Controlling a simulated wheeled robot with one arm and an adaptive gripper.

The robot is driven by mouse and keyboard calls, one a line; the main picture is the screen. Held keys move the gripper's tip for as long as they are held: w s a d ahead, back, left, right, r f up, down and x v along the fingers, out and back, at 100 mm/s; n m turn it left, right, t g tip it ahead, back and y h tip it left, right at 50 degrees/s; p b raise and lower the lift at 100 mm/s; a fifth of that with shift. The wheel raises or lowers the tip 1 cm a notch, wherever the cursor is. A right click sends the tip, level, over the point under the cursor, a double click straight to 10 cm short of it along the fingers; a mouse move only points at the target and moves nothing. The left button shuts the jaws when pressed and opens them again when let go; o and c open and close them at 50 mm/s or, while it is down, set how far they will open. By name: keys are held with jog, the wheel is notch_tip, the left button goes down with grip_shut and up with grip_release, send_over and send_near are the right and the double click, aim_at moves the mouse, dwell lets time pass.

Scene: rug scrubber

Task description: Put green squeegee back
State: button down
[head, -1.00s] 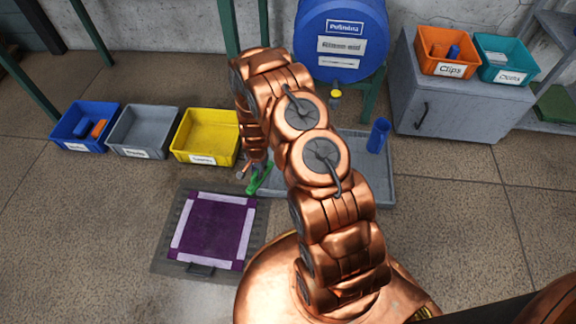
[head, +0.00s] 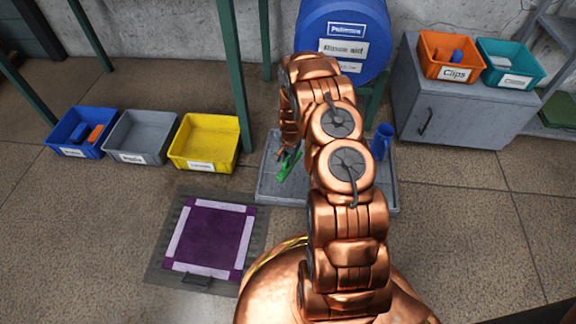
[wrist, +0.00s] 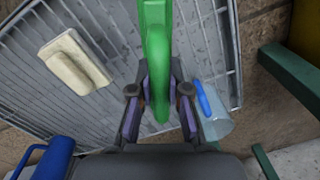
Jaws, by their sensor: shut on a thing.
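The green squeegee (head: 288,165) is in my gripper (head: 286,150), over the left part of the grey tray (head: 278,197) in the head view. In the wrist view, the green handle (wrist: 156,45) runs up from between the fingers of my gripper (wrist: 158,92), which are shut on it. The ridged tray (wrist: 110,25) lies below. The squeegee's far end is cut off at the top of the wrist view. I cannot tell whether it touches the tray.
A beige block (wrist: 75,60) and a clear cup with a blue handle (wrist: 215,118) are by the gripper. A blue jug (head: 381,142) stands at the tray's right. Blue (head: 82,150), grey (head: 140,155) and yellow bins (head: 204,160) stand left. A purple rug (head: 210,238) lies in front.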

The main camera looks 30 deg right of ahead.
notch_tip(320, 180, down, 4)
jog(key=shift+a+r+b, duration=0.1)
jog(key=shift+r+b, duration=0.05)
jog(key=shift+b, duration=0.6)
jog(key=shift+r, duration=0.1)
jog(key=c, duration=1.1)
grip_release()
jog(key=shift+c, duration=0.2)
